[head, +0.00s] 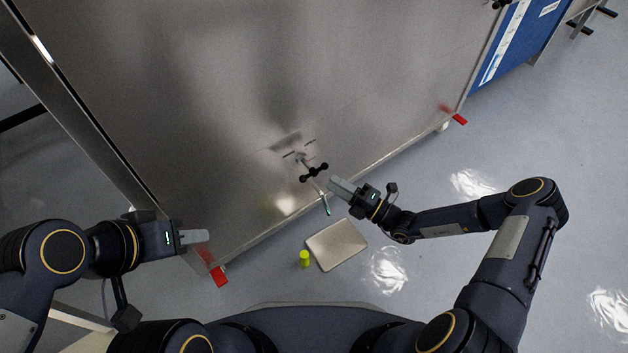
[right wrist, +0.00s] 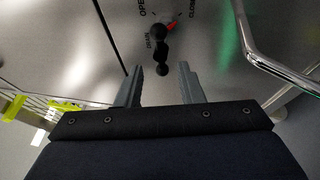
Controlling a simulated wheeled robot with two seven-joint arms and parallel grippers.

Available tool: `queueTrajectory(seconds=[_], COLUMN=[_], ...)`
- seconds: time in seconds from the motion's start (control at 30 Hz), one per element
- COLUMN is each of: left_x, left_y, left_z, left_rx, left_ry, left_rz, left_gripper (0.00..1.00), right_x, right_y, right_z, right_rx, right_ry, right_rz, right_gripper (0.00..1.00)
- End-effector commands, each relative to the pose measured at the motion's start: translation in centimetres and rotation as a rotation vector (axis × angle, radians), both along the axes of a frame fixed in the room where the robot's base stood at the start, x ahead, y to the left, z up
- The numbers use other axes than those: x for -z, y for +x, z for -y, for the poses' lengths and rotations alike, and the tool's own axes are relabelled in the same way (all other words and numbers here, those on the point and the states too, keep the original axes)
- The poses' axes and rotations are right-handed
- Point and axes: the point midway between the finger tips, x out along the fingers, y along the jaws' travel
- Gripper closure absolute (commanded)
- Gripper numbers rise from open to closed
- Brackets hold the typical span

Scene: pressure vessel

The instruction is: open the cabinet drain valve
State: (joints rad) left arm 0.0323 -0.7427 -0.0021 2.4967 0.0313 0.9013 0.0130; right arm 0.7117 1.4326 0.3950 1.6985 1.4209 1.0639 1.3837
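The drain valve handle (head: 314,172) is a black knobbed bar on the front of the metal cabinet (head: 230,90). In the right wrist view the black handle (right wrist: 160,50) stands out between "OPEN", "DRAIN" and "CLOSE" labels, with a red mark beside it. My right gripper (head: 336,187) is just to the right of and below the handle in the head view. Its two fingers (right wrist: 157,85) are apart with nothing between them, and the handle lies beyond their tips. My left gripper (head: 205,237) is near the cabinet's lower left corner, away from the valve; its finger gap is not clear.
A flat metal tray (head: 337,243) and a yellow-green cup (head: 304,259) are on the floor. Red feet (head: 218,277) stick out at the cabinet's corners. A shiny bent rail (right wrist: 265,62) passes right of my right gripper.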

Motion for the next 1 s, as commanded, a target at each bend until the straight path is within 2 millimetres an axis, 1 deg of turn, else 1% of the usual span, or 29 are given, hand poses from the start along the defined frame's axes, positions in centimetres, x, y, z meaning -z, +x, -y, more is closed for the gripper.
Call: queueTrajectory(seconds=[0.07, 0.3, 0.5, 0.63, 0.87, 1.0], left_x=[0.3, 1.3, 1.9, 2.0, 2.0, 2.0], left_y=[0.0, 0.0, 0.0, 0.0, 0.0, 0.0], left_z=[0.0, 0.0, 0.0, 0.0, 0.0, 0.0], left_rx=[0.000, 0.000, 0.000, 0.000, 0.000, 0.000], left_ry=[0.000, 0.000, 0.000, 0.000, 0.000, 0.000], left_rz=[0.000, 0.001, 0.000, 0.000, 0.000, 0.000], left_gripper=[0.64, 0.64, 0.64, 0.64, 0.64, 0.64], right_x=[0.2, -0.4, -1.0, -1.2, -1.2, -1.2], right_y=[0.4, 2.3, 3.5, 3.8, 3.9, 3.8], right_z=[-0.7, -3.9, -5.9, -6.4, -6.5, -6.5], right_rx=[0.004, 0.001, 0.001, 0.002, 0.003, 0.002], right_ry=[0.013, 0.009, 0.008, 0.008, 0.007, 0.007], right_rz=[-0.011, -0.008, -0.009, -0.009, -0.009, -0.008], right_gripper=[0.66, 0.66, 0.66, 0.66, 0.66, 0.83])
